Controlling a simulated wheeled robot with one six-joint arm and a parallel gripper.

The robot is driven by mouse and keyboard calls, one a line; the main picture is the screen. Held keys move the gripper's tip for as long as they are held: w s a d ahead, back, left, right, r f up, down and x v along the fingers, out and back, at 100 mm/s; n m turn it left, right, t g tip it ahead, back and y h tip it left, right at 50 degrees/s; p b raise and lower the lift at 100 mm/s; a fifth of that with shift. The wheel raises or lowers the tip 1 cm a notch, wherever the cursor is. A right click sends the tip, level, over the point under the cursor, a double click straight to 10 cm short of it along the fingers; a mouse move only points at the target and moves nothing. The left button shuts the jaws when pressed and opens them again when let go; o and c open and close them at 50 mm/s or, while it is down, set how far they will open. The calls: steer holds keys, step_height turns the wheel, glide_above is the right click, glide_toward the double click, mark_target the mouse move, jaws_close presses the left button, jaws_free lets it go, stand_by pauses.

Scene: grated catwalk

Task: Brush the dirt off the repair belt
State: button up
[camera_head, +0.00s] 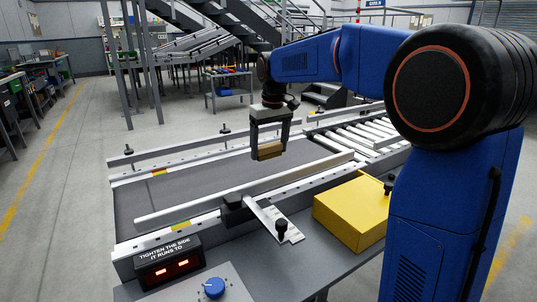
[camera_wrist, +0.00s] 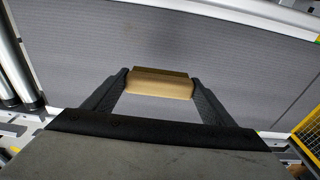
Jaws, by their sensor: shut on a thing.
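The repair belt (camera_head: 190,192) is a dark grey conveyor band between pale side rails. It also fills most of the wrist view (camera_wrist: 225,55) as a grey ribbed surface. My gripper (camera_head: 269,147) is above the far right part of the belt, pointing down. It is shut on a tan wooden block that looks like the brush (camera_head: 270,153). The block lies across between the two fingers in the wrist view (camera_wrist: 160,86). Its underside is hidden, and I cannot tell whether it touches the belt. I make out no clear dirt on the belt.
A long pale bar (camera_head: 245,187) runs along the near side of the belt. A yellow box (camera_head: 352,212), a control box with red lights (camera_head: 168,262) and a blue knob (camera_head: 214,288) are in front. Metal rollers (camera_head: 350,138) adjoin the belt at right.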

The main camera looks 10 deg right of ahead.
steer(key=shift+r, duration=1.45)
steer(key=shift+d, duration=0.1)
